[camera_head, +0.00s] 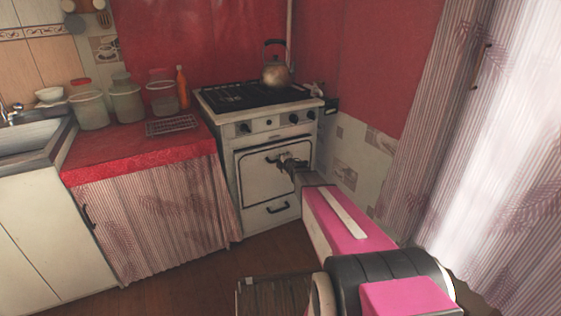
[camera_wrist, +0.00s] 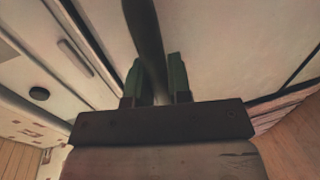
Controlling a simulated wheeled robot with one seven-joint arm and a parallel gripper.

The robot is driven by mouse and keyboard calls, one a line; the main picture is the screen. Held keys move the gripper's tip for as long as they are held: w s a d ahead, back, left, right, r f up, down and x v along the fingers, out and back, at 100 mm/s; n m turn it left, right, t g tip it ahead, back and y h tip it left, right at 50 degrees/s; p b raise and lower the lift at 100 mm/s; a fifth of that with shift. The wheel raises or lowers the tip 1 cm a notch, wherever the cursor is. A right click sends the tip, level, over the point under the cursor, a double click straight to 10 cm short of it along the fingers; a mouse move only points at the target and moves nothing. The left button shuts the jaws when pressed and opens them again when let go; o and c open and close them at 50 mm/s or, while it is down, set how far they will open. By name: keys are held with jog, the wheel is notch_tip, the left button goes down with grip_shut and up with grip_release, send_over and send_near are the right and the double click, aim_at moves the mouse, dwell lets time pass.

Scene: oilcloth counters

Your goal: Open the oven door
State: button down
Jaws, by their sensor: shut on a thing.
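The white stove (camera_head: 230,190) stands against the red wall, with its oven door (camera_head: 258,182) on the front. The door looks shut or nearly shut; I cannot tell if there is a small gap. My gripper (camera_head: 290,163) is at the door's upper part and hides some of it. In the wrist view my gripper (camera_wrist: 156,80) has its two green fingers on either side of a dark bar, the oven door handle (camera_wrist: 147,35), and is shut on it.
A drawer handle (camera_head: 278,208) sits below the door. A kettle (camera_head: 275,72) stands on the stove top. A red counter (camera_head: 130,150) with jars, a bottle and a curtain is to the left. Striped curtains (camera_head: 440,130) hang at right.

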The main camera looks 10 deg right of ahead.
jog(key=s+d+f+t+y, duration=0.1)
jog(key=s+d+f+t, duration=0.1)
jog(key=s+f, duration=0.4)
jog(key=s+d+f+t+y, duration=0.1)
jog(key=s+d+f+t, duration=0.2)
jog(key=s+f, duration=0.4)
jog(key=shift+s+d+t, duration=0.25)
jog(key=shift+s+t, duration=0.25)
jog(key=shift+s, duration=1.55)
jog(key=c, duration=1.1)
grip_release()
jog(key=shift+o, duration=0.2)
